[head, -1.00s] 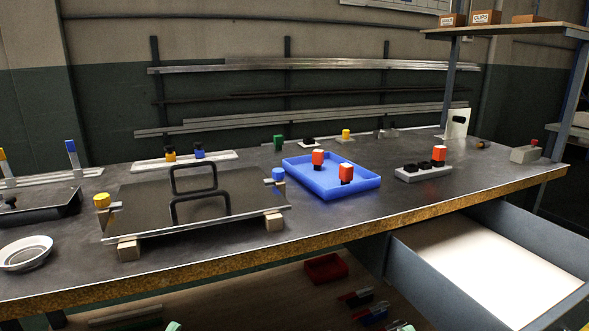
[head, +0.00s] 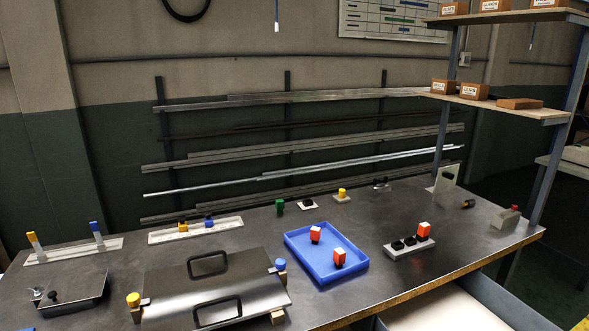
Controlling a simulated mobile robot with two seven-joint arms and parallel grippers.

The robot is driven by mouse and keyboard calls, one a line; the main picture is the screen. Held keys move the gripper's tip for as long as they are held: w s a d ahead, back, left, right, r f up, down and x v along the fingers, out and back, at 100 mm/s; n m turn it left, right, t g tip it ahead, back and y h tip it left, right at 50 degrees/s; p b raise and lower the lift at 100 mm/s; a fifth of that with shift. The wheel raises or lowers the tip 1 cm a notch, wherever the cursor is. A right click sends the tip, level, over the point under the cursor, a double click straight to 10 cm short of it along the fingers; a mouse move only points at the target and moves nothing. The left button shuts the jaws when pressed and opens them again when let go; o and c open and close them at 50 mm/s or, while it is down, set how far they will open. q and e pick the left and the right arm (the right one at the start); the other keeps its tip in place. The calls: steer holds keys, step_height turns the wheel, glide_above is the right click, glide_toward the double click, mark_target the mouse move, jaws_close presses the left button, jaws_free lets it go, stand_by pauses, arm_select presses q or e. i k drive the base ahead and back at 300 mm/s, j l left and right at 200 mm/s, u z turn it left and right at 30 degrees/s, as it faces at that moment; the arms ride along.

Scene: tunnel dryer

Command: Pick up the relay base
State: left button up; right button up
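A grey block with black round sockets (head: 408,248), which looks like the relay base, lies on the bench right of the blue tray (head: 300,268). An orange-red cube-like piece (head: 424,230) stands at its right end. The block's sockets to the left of that piece are bare. Two similar orange-red pieces with black lower parts, one at the back (head: 315,234) and one at the front (head: 339,257), stand in the blue tray. I cannot tell for certain which part the task name means. Neither of my grippers shows, and nothing is seen touching the block.
A dark plate with two black handles (head: 215,290) lies left of the tray. A grey block with a red top (head: 507,219) stands near the bench's right end, by a shelf post. An open drawer (head: 450,305) sticks out below the front edge. The bench around the grey block is clear.

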mark_target(410, 245)
steer(key=z, duration=1.6)
steer(key=u, duration=1.75)
steer(key=i+l+u, duration=0.45)
